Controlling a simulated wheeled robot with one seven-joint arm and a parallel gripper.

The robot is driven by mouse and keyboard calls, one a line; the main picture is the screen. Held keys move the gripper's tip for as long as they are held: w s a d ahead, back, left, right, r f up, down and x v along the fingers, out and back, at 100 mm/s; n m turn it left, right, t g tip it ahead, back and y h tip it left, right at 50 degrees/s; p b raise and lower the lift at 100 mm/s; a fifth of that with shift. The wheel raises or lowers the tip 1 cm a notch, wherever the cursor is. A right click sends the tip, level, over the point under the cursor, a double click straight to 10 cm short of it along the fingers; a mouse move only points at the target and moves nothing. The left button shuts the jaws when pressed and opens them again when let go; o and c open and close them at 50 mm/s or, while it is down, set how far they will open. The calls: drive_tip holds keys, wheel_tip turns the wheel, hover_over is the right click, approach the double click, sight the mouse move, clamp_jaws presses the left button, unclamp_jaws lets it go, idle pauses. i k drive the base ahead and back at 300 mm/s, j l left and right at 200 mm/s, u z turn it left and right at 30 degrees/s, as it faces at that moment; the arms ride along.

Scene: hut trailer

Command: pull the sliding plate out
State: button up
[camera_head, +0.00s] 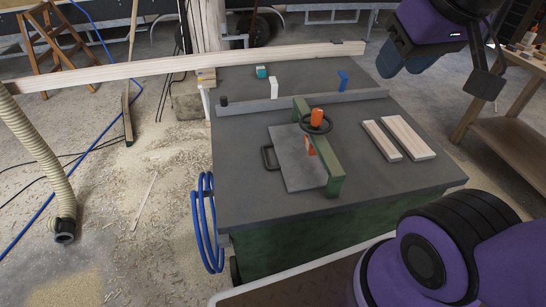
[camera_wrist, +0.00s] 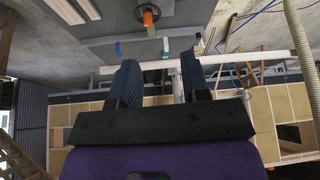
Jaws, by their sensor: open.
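The sliding plate (camera_head: 297,165) is a flat grey sheet on the dark bench top, with a black U-shaped handle (camera_head: 267,158) on its left edge. A green bar (camera_head: 325,160) crosses over its right side. The bar carries a black handwheel (camera_head: 316,124) with an orange knob (camera_head: 317,113). A smaller orange piece sits below the wheel. My gripper (camera_head: 408,66) is up at the right, beyond the bench's right edge and well away from the plate. In the wrist view my gripper (camera_wrist: 158,66) is open with nothing between its blue fingers. The orange knob (camera_wrist: 147,18) shows upside down there.
A long grey fence (camera_head: 300,102) crosses the dark bench top (camera_head: 245,195) behind the plate. Two pale wooden strips (camera_head: 398,139) lie right of the green bar. White and blue blocks stand behind the fence. Blue hose loops (camera_head: 205,225) hang at the left; a wooden table (camera_head: 510,135) stands right.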

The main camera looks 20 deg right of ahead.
sight(301, 172)
drive_tip(key=j+z, duration=0.35)
drive_tip(key=j, duration=0.4)
drive_tip(key=k+j+z, duration=0.1)
drive_tip(key=j+z, duration=0.3)
drive_tip(key=j, duration=0.35)
